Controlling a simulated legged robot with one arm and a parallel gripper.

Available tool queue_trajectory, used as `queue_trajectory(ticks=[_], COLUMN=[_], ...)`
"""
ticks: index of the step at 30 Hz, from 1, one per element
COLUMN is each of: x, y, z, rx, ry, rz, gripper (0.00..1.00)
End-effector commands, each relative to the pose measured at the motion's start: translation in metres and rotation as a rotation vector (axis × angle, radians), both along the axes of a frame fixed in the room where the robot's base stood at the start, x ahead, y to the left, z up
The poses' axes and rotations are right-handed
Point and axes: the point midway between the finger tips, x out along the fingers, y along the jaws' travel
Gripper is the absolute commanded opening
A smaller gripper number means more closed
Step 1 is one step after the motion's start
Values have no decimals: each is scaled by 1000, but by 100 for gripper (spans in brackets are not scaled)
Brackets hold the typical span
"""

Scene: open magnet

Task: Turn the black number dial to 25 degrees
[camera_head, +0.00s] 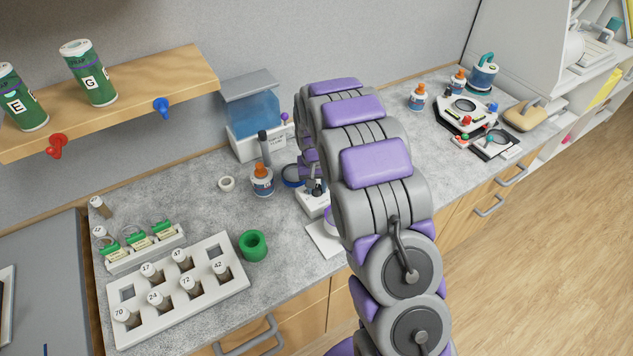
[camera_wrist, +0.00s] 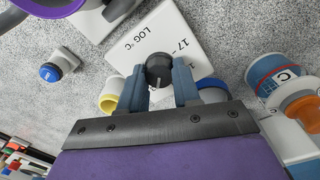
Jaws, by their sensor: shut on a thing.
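The black number dial (camera_wrist: 158,70) sits on a white device face (camera_wrist: 185,35) in the wrist view, with a light pointer line on the dial. The face carries "17 -" and "LOG °C" markings; no 25 mark is readable. My gripper (camera_wrist: 159,80) has one finger on each side of the dial and is shut on it. My gripper (camera_head: 313,180) is small and partly covered there.
Near the device stand an orange-capped bottle (camera_head: 262,181), a blue-and-white container (camera_head: 255,120) and a green ring (camera_head: 253,245). A white vial rack (camera_head: 180,290) lies at the front left. A wooden shelf (camera_head: 130,100) juts out at the upper left. The right counter holds several instruments.

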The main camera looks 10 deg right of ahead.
Motion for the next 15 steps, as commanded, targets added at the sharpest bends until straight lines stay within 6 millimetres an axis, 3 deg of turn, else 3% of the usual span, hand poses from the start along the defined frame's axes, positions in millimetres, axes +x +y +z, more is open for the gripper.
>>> queue_trajectory(ticks=[15], x=[3], y=[0], z=[3], rx=[1], ry=[-8], rz=[-483], gripper=[2])
